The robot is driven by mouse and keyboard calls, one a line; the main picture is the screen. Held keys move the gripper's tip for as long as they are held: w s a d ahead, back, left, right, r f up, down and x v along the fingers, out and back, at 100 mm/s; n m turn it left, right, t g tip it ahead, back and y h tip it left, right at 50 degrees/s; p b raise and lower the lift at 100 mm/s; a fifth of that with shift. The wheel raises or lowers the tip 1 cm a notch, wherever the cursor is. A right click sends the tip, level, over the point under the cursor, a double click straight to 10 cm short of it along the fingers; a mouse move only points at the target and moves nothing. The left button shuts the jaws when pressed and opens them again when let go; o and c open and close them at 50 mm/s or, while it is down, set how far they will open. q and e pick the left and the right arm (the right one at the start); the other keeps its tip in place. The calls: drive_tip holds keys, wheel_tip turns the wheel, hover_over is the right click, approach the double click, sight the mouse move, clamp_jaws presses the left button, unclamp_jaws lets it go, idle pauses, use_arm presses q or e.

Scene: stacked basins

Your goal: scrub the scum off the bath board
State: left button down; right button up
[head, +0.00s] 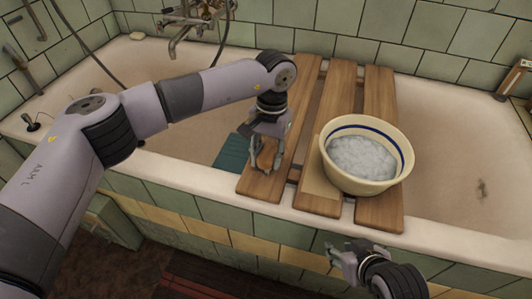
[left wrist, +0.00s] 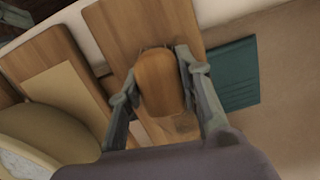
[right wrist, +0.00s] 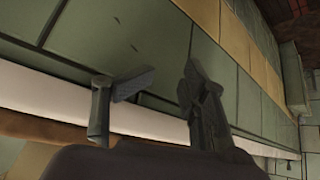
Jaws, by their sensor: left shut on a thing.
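The wooden bath board (head: 308,88) has three slats and lies across the tub. My left gripper (head: 266,162) points down over the near part of its left slat. In the left wrist view its fingers are shut on the sides of a wooden-backed brush (left wrist: 160,82), with bristles just showing at one end. The brush is at the slat's surface; whether it touches cannot be told. A faint dull patch (left wrist: 180,124) shows on the slat beside the brush. My right gripper (head: 350,262) is open and empty in front of the tub's side, its fingers apart in the right wrist view (right wrist: 160,85).
A cream basin (head: 398,172) with a blue band and foamy water stands on the middle and right slats, close to the left gripper. A pale flat piece (head: 316,184) lies partly under it. A teal thing (head: 231,153) is left of the board. Taps (head: 190,25) are at the back.

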sight(266, 164)
use_arm(q)
drive_tip(key=shift+s+f, duration=0.25)
drive_tip(key=shift+f, duration=0.15)
drive_tip(key=shift+s, duration=0.5)
drive_tip(key=shift+s+p, duration=0.35)
drive_tip(key=shift+s+a+r, duration=0.15)
drive_tip(key=shift+s+a, duration=0.15)
drive_tip(key=shift+s, duration=0.25)
use_arm(e)
drive_tip(key=s+g, duration=0.1)
drive_tip(key=s+d+f+g, duration=0.1)
drive_tip(key=s, duration=0.1)
drive_tip(key=s+f+g, duration=0.1)
drive_tip(key=s, duration=0.1)
drive_tip(key=shift+d+f+h, duration=0.15)
drive_tip(key=shift+d+h, duration=0.15)
drive_tip(key=shift+d, duration=0.1)
